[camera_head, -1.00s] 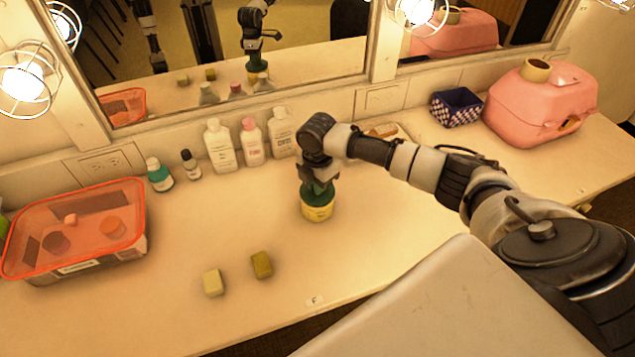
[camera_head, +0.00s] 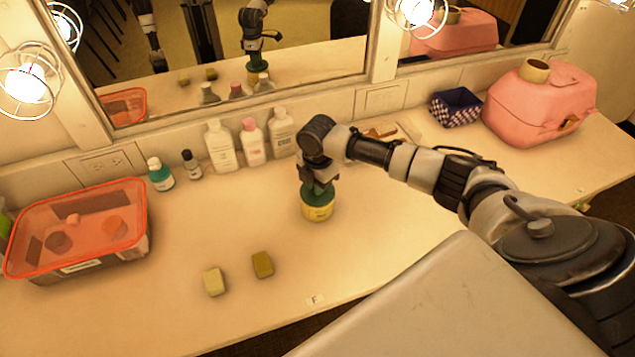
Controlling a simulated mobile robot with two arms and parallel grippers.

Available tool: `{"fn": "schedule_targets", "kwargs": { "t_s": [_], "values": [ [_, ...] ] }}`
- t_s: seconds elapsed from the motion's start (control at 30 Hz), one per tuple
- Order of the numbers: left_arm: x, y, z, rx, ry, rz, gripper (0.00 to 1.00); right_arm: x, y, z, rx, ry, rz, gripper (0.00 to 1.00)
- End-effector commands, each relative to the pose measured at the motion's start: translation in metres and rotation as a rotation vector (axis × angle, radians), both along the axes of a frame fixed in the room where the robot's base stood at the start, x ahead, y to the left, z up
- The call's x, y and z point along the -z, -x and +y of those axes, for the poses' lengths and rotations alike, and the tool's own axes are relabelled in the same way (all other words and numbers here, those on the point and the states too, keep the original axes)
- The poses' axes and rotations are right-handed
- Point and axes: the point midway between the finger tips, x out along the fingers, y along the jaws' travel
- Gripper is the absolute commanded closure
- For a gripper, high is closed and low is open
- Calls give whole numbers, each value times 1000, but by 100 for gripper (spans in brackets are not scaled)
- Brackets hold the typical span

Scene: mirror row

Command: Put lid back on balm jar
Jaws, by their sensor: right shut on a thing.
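The balm jar (camera_head: 317,212) stands upright on the counter, a short yellow jar with a pale label. A green lid (camera_head: 318,192) sits at the jar's top, level and in line with it; I see no gap between them from here. My right gripper (camera_head: 318,183) points down over the jar and is shut on the green lid. Its fingers hide part of the lid. The mirror also reflects the gripper over the jar.
Two small sponge-like blocks (camera_head: 262,264) lie in front on the left. An orange-rimmed clear bin (camera_head: 80,230) stands at the left. Several bottles (camera_head: 220,146) line the mirror wall. A checkered basket (camera_head: 456,108) and a pink case (camera_head: 538,105) stand at the right.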

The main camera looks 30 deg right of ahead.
Motion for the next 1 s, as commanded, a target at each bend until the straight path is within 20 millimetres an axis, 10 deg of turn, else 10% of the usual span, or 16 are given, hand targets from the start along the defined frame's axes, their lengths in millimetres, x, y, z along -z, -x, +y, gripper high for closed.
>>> {"fn": "schedule_targets", "kwargs": {
  "t_s": [1.0],
  "values": [
    [-8, 0, 0, -1, -1, 0, 33, 1, 0, 0, 1, -1, 0, 100]
  ]
}}
